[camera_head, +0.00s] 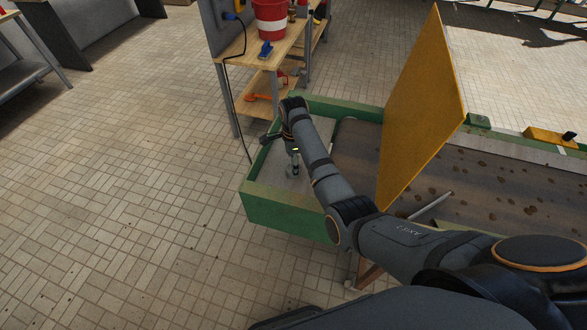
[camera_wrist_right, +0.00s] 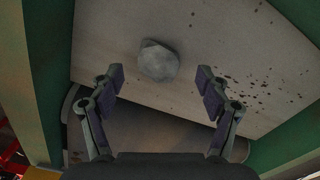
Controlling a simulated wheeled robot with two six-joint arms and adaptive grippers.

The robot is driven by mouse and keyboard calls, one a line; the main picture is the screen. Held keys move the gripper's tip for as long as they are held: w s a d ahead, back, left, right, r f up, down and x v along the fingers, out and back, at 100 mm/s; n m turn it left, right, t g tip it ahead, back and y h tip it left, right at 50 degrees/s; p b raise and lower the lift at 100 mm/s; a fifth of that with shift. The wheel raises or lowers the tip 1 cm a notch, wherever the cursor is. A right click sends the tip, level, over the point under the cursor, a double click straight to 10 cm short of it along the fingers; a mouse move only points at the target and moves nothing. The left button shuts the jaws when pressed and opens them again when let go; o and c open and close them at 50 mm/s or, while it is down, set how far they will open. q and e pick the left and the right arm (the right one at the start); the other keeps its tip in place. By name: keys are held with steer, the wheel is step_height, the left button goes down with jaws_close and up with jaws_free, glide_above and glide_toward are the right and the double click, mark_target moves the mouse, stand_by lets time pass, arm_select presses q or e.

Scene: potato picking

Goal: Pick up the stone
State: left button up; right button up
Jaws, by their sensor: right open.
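The stone (camera_wrist_right: 158,62) is a rounded grey lump on a pale flat surface in the right wrist view. It lies just beyond my right gripper (camera_wrist_right: 160,88), roughly centred between the two fingers. The fingers are spread apart and nothing is between their pads. In the head view my right arm reaches in from the lower right, and its gripper (camera_head: 292,164) hangs over the near-left end of the green-sided conveyor (camera_head: 287,211). The stone is too small to make out surely there. My left gripper is not in view.
Green walls border the pale surface. A yellow upright panel (camera_head: 420,105) stands across the brown belt (camera_head: 480,175), close to my right arm. A wooden workbench (camera_head: 287,45) with a red bucket (camera_head: 271,18) stands behind.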

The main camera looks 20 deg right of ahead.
step_height(320, 180, down, 3)
steer(key=shift+s+r, duration=0.1)
steer(key=shift+r, duration=0.05)
steer(key=c, duration=1.3)
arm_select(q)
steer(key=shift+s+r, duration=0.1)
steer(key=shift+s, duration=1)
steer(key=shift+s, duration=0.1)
arm_select(e)
steer(key=shift+r, duration=0.15)
